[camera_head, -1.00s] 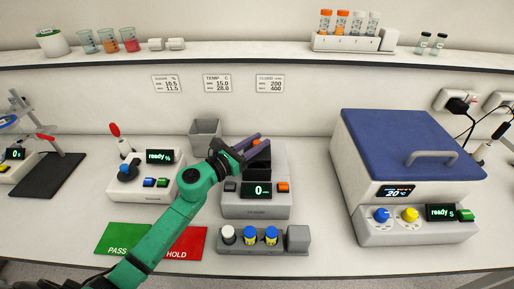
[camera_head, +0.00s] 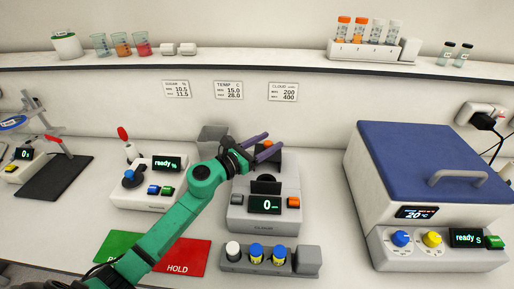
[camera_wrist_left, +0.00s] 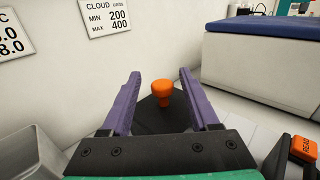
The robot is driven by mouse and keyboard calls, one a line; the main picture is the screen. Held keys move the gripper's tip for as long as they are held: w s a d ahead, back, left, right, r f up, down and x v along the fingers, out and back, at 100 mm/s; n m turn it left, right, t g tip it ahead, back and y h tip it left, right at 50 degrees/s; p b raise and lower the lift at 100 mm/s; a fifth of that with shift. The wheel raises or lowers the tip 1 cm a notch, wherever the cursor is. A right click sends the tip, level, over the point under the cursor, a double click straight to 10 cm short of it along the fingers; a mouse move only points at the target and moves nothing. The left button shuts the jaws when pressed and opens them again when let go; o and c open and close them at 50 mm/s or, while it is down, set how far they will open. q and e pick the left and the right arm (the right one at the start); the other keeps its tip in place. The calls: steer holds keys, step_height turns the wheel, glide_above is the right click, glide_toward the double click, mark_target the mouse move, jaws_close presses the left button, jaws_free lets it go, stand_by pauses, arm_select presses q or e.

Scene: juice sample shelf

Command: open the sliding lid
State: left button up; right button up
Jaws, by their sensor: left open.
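The cloud meter (camera_head: 264,222) is a light grey box with a lit "0" display, in the middle of the bench. Its black lid (camera_head: 268,159) carries an orange knob (camera_head: 266,145) and sits toward the back. A dark opening (camera_head: 265,186) shows in front of the lid. My left gripper (camera_head: 274,140) is open, with its purple fingers at the knob. In the left wrist view the knob (camera_wrist_left: 162,95) stands between the spread fingers, with gaps on both sides. The gripper body hides part of the lid. My right gripper is not in view.
A grey bin (camera_head: 213,136) stands behind my left wrist. A "ready" device (camera_head: 140,193) is to the left, and a blue-lidded machine (camera_head: 432,165) to the right. A rack with capped vials (camera_head: 232,262) stands in front of the meter. A shelf edge (camera_head: 300,72) runs along the back.

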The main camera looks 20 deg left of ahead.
arm_select(q)
steer(key=b+v, duration=0.5)
steer(key=v, duration=0.9)
steer(key=shift+f, duration=0.1)
